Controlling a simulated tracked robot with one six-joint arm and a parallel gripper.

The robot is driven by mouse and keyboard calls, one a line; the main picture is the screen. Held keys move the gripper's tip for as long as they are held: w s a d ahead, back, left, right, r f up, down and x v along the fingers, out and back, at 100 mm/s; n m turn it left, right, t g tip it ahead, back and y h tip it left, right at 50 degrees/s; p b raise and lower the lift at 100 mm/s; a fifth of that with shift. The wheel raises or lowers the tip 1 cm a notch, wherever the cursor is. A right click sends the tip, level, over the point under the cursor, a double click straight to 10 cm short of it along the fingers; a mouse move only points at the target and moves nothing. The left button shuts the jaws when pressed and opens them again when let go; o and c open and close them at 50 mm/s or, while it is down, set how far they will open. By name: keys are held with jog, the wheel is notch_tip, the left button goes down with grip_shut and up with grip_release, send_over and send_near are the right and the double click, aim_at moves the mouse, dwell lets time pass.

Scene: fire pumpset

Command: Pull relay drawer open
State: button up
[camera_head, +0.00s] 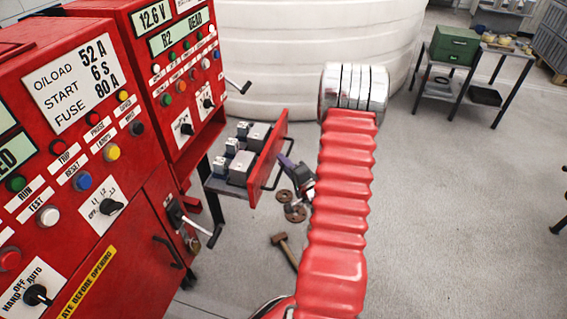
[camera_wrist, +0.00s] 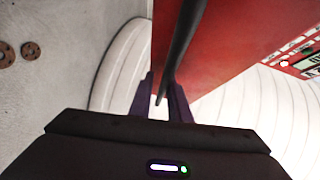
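The relay drawer (camera_head: 272,151) stands pulled out of the red cabinet in the head view, with several grey and dark relays (camera_head: 241,166) exposed in it. Its red front carries a black bar handle (camera_head: 266,187). My gripper (camera_head: 283,160) is at this handle, outside the drawer front. In the wrist view the handle (camera_wrist: 184,35) runs down between my two purple fingers (camera_wrist: 162,82), with the red drawer front (camera_wrist: 225,40) behind. A narrow gap seems to show on one side of the bar. Whether the fingers grip it is unclear.
The red panel (camera_head: 80,120) with knobs and crank levers (camera_head: 212,236) fills the left. A hammer (camera_head: 284,249) and round brown parts (camera_head: 290,205) lie on the floor. A white tank (camera_head: 310,40) stands behind. A bench with a green box (camera_head: 455,45) is far right; floor between is clear.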

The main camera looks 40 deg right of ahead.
jog(key=shift+r, duration=0.1)
jog(key=shift+s+r, duration=0.1)
jog(key=shift+s, duration=0.3)
jog(key=v, duration=1.3)
jog(key=shift+f, duration=0.25)
